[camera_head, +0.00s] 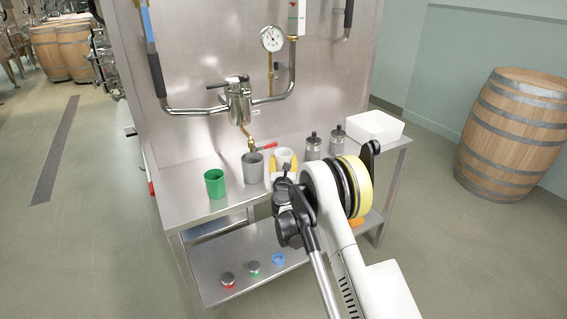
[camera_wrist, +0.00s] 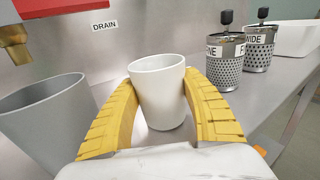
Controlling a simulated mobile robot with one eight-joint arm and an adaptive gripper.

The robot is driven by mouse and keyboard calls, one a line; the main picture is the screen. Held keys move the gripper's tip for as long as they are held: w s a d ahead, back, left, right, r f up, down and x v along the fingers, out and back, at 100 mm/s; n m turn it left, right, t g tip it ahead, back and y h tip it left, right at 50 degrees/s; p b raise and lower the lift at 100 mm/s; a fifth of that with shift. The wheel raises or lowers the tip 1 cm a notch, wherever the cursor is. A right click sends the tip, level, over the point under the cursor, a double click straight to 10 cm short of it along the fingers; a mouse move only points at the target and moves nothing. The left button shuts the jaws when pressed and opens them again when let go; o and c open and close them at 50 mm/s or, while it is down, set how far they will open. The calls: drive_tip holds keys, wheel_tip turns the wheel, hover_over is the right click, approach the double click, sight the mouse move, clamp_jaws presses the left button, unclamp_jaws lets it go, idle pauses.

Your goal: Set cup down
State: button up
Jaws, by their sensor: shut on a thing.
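A white cup (camera_wrist: 158,92) stands upright between the yellow fingers of my gripper (camera_wrist: 160,108) in the wrist view. The fingers are shut on it from both sides. The cup is at or just above the steel table top; I cannot tell whether its base touches. In the head view the white cup (camera_head: 284,157) shows behind my arm, and my gripper (camera_head: 284,168) is mostly hidden by my wrist. A grey cup (camera_head: 253,168) stands to its left, with a green cup (camera_head: 215,184) further left.
A brass spout (camera_head: 250,141) hangs above the grey cup. Two perforated metal canisters (camera_wrist: 226,62) (camera_wrist: 259,48) and a white bin (camera_head: 374,127) stand to the right. The steel back panel (camera_head: 200,60) rises behind. Bare table shows front left.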

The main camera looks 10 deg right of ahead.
drive_tip(key=o, duration=1.3)
drive_tip(key=shift+f, duration=0.1)
